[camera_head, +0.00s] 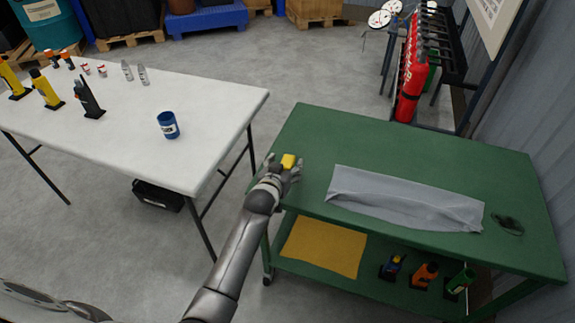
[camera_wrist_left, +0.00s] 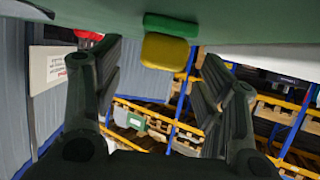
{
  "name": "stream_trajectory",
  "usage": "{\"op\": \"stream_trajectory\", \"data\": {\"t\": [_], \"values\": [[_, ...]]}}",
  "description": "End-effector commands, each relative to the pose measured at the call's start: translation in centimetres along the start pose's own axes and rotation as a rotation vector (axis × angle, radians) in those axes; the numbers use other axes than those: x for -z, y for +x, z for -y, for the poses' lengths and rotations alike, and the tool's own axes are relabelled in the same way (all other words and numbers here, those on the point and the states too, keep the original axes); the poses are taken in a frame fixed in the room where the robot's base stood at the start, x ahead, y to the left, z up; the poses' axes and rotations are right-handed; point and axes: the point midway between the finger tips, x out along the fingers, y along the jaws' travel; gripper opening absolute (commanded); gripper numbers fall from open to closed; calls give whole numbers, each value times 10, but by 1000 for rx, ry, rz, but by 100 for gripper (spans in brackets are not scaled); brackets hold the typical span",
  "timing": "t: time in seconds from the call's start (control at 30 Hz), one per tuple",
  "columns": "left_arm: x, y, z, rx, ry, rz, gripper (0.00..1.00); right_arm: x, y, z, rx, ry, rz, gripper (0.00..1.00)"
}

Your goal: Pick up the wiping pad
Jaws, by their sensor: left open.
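The wiping pad (camera_head: 289,161) is a small yellow block near the left edge of the green table (camera_head: 436,165). In the left wrist view the wiping pad (camera_wrist_left: 166,51) shows a yellow layer and a green layer, against the green surface along the top of the picture. My left gripper (camera_head: 283,168) is open at the table's left edge, with its fingers around the pad. In the left wrist view the left gripper's (camera_wrist_left: 162,68) fingers stand either side of the pad, with visible gaps. My right gripper is not in view.
A grey cloth (camera_head: 400,198) lies right of the pad on the green table, with a small dark item (camera_head: 508,226) beyond it. A lower shelf holds a yellow cloth (camera_head: 322,248) and several small items. A white table (camera_head: 205,150) with a blue can (camera_head: 168,125) stands left.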

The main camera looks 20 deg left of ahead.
Motion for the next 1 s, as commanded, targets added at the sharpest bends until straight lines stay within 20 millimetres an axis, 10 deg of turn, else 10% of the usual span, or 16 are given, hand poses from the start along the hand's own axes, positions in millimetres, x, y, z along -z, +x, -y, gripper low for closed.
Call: {"op": "stream_trajectory", "data": {"t": [0.53, 1.0], "values": [[0, 23, 0, 0, -1, 0, 64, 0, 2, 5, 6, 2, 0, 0], [0, 23, 0, 0, -1, 0, 16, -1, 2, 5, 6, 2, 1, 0]]}}
